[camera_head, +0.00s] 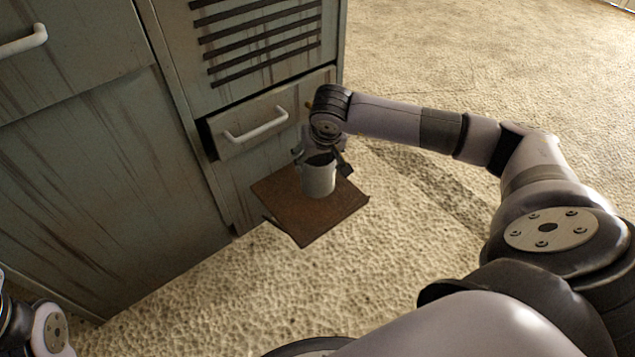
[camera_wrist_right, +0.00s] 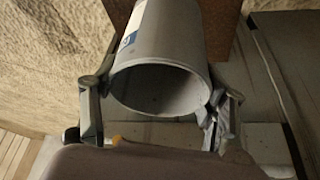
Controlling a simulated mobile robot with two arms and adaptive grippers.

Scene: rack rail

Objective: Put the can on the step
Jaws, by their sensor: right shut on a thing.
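The can (camera_head: 319,180) is a light grey, open-topped cylinder, upright on or just above the brown step (camera_head: 285,213); I cannot tell if it touches. The step juts out from the cabinet's lower front. My right gripper (camera_head: 322,162) is shut on the can near its rim. In the right wrist view the can (camera_wrist_right: 160,60) shows its open mouth and a blue label patch, with a finger of my right gripper (camera_wrist_right: 158,108) on each side. The step (camera_wrist_right: 226,35) shows behind it. My left gripper is not in view; only part of my left arm shows at the lower left.
The worn grey-green cabinet (camera_head: 90,160) fills the left side. A slightly open drawer (camera_head: 270,115) with a white handle is right above the step, close to my right wrist. The rough beige floor (camera_head: 200,300) is clear in front.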

